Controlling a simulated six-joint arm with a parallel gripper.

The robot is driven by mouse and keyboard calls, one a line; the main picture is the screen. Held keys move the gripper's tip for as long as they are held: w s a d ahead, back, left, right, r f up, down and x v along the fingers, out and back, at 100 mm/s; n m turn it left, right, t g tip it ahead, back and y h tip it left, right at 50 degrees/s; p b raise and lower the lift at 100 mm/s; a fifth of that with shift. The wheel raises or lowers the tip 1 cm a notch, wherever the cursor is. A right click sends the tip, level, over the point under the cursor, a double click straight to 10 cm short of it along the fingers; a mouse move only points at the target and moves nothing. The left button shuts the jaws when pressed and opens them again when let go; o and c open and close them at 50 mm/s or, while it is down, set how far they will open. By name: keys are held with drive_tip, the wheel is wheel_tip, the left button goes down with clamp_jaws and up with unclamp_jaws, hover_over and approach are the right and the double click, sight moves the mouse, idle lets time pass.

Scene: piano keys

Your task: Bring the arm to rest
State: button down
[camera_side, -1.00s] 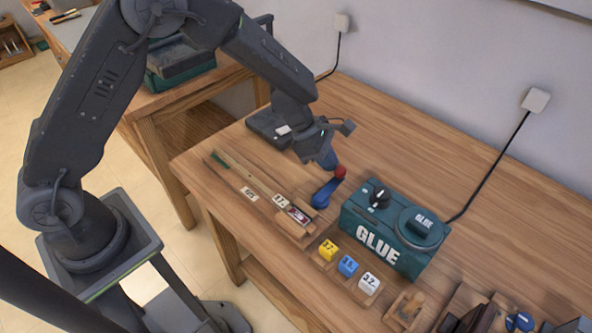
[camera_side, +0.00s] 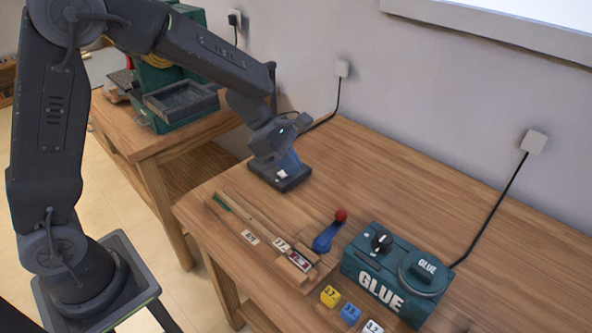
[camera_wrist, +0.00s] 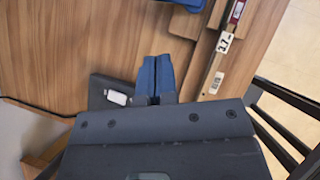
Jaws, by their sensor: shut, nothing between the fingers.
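My gripper (camera_side: 288,165) is at the end of my arm, above the dark pad with a white patch (camera_side: 292,184) at the back left of the wooden bench. In the wrist view its blue fingers (camera_wrist: 156,75) are pressed together with nothing between them. The same dark pad (camera_wrist: 100,88) shows beside the fingers there. Whether the fingers touch the pad cannot be told.
A blue lever with a red knob (camera_side: 328,237) stands on the bench (camera_side: 430,180). Right of it is a green GLUE box (camera_side: 400,275). Labelled wooden strips (camera_side: 250,225) lie at left. Yellow, blue and white number cubes (camera_side: 350,313) sit in front. A green machine (camera_side: 175,95) stands behind.

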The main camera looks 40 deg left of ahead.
drive_tip(key=s+a+r+n+t+y, duration=0.25)
drive_tip(key=r+n+t+y, duration=0.2)
drive_tip(key=r+n, duration=0.65)
drive_tip(key=s+a+r+n+t+y, duration=0.1)
drive_tip(key=a+r+n+t+y, duration=0.35)
drive_tip(key=n, duration=1.25)
drive_tip(key=s+d+f+n+g+h, duration=0.1)
drive_tip(key=s+d+n+g, duration=0.1)
drive_tip(key=s+n, duration=0.7)
drive_tip(key=s+d+n+g+h, duration=0.1)
drive_tip(key=s+n+g, duration=0.3)
drive_tip(key=s+n, duration=0.6)
drive_tip(key=shift+d+f+n+h, duration=0.35)
drive_tip(key=shift+d+n+h, duration=0.05)
drive_tip(key=shift+n, duration=0.7)
